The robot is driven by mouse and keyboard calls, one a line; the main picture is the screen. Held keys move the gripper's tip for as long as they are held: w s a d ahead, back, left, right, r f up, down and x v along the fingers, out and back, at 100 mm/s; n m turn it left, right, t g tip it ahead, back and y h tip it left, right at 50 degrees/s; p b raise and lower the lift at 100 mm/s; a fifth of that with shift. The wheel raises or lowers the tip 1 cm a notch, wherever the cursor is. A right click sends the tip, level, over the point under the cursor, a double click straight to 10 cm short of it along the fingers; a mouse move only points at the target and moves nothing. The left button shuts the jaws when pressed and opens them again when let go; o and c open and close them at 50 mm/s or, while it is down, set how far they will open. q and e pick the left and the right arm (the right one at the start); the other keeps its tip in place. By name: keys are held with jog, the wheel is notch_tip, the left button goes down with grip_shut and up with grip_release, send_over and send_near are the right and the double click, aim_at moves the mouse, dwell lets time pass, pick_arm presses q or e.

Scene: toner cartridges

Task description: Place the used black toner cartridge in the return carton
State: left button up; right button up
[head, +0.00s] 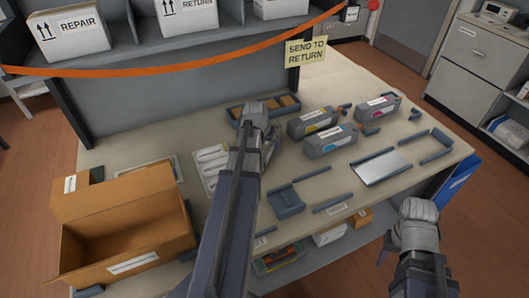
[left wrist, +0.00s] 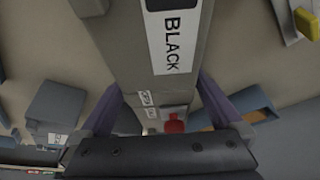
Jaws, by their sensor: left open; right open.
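The black toner cartridge (left wrist: 140,45) fills the upper middle of the left wrist view, grey with a white label reading BLACK. My left gripper (head: 262,115) is over the middle of the workbench. In the left wrist view the purple fingers of my left gripper (left wrist: 162,85) are open, one on each side of the cartridge; I cannot tell if they touch it. In the head view my left gripper and arm mostly hide this cartridge. An open brown carton (head: 150,262) stands at the bench's left end; its label is too small to read. My right gripper (head: 418,210) is open and empty at lower right.
Cartridges with yellow (head: 314,122), cyan (head: 330,142) and magenta (head: 378,108) marks stand right of my left gripper. A grey tray (head: 382,168) and a small blue-grey holder (head: 287,202) lie nearer.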

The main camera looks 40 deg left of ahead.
pick_arm(q)
jog(key=shift+f, duration=0.1)
jog(key=shift+c, duration=0.2)
grip_shut()
dwell(0.5)
notch_tip(320, 180, up, 10)
jog(key=p, duration=1)
